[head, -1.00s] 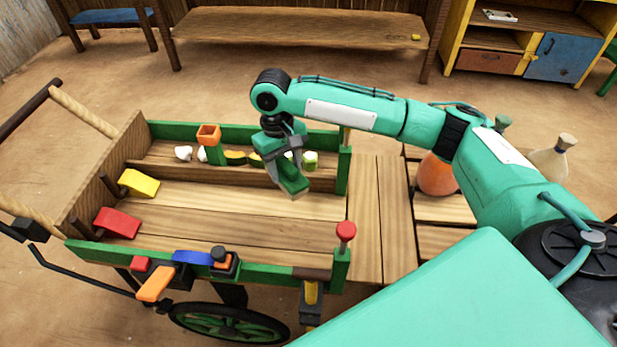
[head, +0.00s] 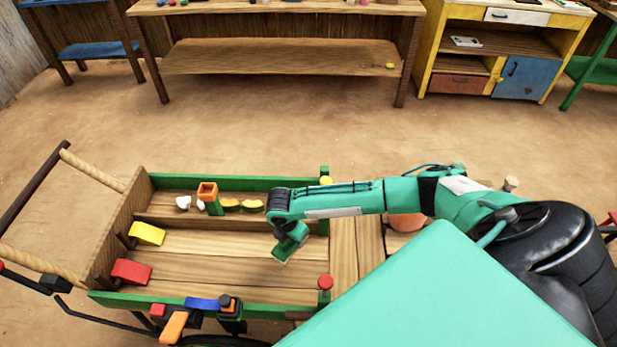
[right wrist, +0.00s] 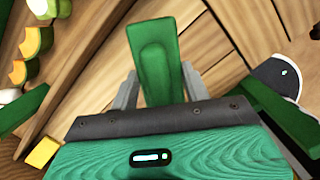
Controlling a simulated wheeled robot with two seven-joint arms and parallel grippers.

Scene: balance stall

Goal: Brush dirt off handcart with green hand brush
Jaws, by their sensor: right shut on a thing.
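The wooden handcart (head: 215,271) with green side rails stands left of centre in the head view. Its plank bed is open upward. My right gripper (head: 291,232) hangs over the right part of the bed. It is shut on the green hand brush (head: 285,250), which points down toward the planks. I cannot tell whether it touches them. In the right wrist view the brush (right wrist: 157,45) sticks out between the two grey fingers of the gripper (right wrist: 155,92). Its bristles are hidden there. I cannot make out distinct dirt on the bed. My left gripper is not in view.
A yellow block (head: 147,233) and a red block (head: 132,271) lie at the bed's left end. An orange-topped green holder (head: 209,196) and food pieces line the far side. A red knob (head: 325,282) tops the near right post. Open floor lies behind the cart.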

